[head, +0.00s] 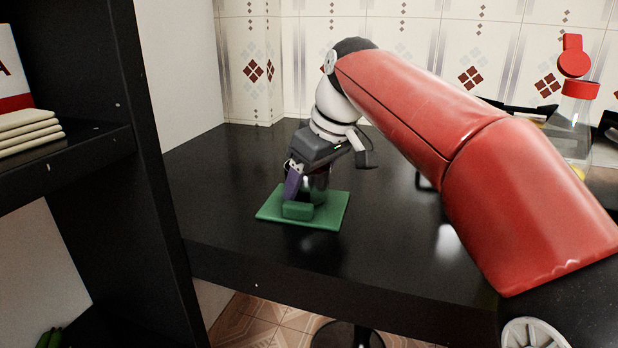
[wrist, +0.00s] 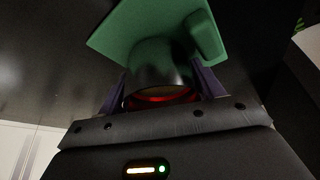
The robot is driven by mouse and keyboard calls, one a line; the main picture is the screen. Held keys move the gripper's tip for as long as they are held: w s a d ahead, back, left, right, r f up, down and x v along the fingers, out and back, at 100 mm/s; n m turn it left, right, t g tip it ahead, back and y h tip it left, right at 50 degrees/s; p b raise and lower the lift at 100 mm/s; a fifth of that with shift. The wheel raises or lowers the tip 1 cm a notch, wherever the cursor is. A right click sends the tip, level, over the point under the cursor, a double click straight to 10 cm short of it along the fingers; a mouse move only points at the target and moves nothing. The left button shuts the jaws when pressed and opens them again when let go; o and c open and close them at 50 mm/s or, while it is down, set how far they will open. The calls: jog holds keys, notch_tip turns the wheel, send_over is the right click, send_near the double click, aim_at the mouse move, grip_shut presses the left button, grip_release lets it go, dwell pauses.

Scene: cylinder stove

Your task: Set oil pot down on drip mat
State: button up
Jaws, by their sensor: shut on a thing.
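The drip mat (head: 331,211) is a flat green square on the black counter, with a raised green block along its near edge. It also shows at the top of the wrist view (wrist: 135,30). The oil pot (head: 320,187) is a small dark shiny cylinder, upright over the mat; in the wrist view it (wrist: 163,68) sits between my fingers, with a red ring at the near end. My gripper (head: 306,185) has purple fingers and is shut on the pot's two sides. The fingers partly hide the pot. I cannot tell whether its base touches the mat.
A glass bottle with a red top (head: 574,125) stands at the right, beyond my red arm. A black shelf (head: 75,155) with a stack of pale flat things (head: 28,133) rises at the left. The counter (head: 225,165) around the mat is clear.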

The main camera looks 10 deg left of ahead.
jog(key=shift+f, duration=0.3)
jog(key=o, duration=1.1)
jog(key=shift+o, duration=0.2)
jog(key=p+v, duration=0.1)
jog(key=v, duration=0.6)
jog(key=shift+d+r+p, duration=0.15)
jog(key=shift+r+p, duration=0.15)
jog(key=shift+r, duration=0.1)
